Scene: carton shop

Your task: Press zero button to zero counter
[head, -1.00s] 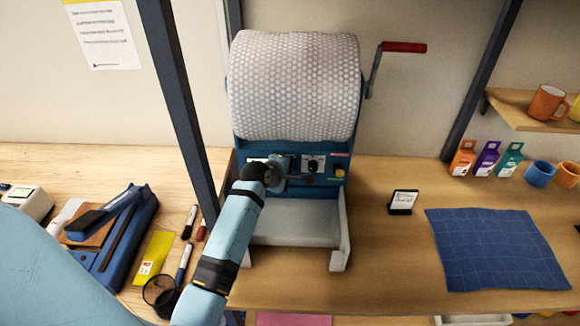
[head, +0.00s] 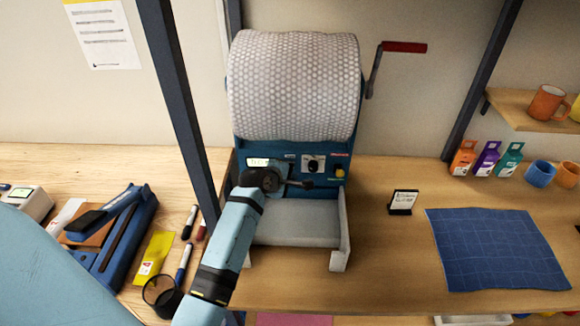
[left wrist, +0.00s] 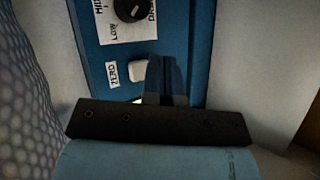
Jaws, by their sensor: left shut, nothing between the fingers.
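The blue dispenser (head: 325,187) carries a large bubble-wrap roll. Its front panel has a small lit counter display (head: 258,162) at the left and a black dial (head: 313,163). In the left wrist view, the white square zero button (left wrist: 137,72) sits beside its "ZERO" label (left wrist: 111,74). My left gripper (head: 302,184) is shut and empty in front of the panel. Its fingers (left wrist: 166,78) are just right of the button in the wrist view; I cannot tell if they touch it. The button is not discernible in the head view. My right gripper is not in view.
A yellow button (head: 340,173) is at the panel's right end. The grey tray (head: 295,232) lies below the gripper, and a red-handled crank (head: 404,47) juts out right. A dark post (head: 180,100) stands left. Markers (head: 184,262) and a black cup (head: 161,291) lie left.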

